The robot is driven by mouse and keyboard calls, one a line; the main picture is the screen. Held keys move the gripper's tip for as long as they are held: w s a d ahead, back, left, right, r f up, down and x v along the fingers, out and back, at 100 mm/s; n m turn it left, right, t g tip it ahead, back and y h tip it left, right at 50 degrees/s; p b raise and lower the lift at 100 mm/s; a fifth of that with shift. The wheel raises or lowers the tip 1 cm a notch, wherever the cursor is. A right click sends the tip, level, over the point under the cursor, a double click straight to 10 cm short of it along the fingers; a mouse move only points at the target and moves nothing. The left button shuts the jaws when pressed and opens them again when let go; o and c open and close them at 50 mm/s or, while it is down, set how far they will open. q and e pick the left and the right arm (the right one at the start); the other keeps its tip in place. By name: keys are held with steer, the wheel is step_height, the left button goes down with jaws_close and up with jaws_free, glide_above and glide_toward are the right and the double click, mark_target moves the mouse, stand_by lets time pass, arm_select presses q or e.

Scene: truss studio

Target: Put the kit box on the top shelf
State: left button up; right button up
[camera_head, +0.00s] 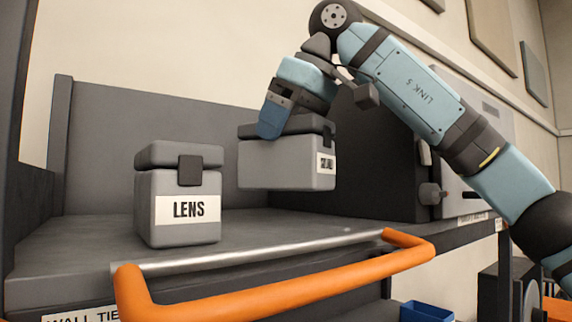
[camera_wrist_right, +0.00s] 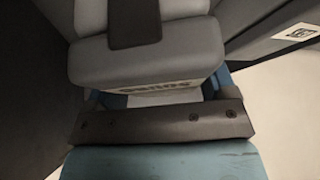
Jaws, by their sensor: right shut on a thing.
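My right gripper (camera_head: 273,125) is shut on the lid of a grey box (camera_head: 280,167), which I take as the kit box. The box has a dark latch and a small label at its right end that I cannot read clearly. It hangs level above the shelf deck (camera_head: 100,247), with a gap under it, towards the back panel. In the right wrist view the box (camera_wrist_right: 145,65) fills the upper middle, in front of the gripper's dark bar. My left gripper is not in view.
A grey box labelled LENS (camera_head: 180,210) stands on the deck to the left of the held box. An orange handle (camera_head: 290,292) and a metal rail run along the front edge. A dark unit with a knob (camera_head: 428,194) stands at the right. A blue bin (camera_head: 425,311) is below.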

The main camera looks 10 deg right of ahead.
mark_target(324, 117)
steer(key=shift+f, duration=2.4)
steer(key=shift+f, duration=0.1)
steer(key=o, duration=1.2)
steer(key=shift+f, duration=0.1)
steer(key=shift+s+r, duration=0.1)
steer(key=shift+r, duration=0.3)
steer(key=b+v, duration=0.1)
steer(key=v, duration=1)
steer(key=shift+s+d+r, duration=0.1)
steer(key=shift+d+r, duration=0.05)
steer(key=shift+r, duration=0.1)
steer(key=shift+f, duration=0.1)
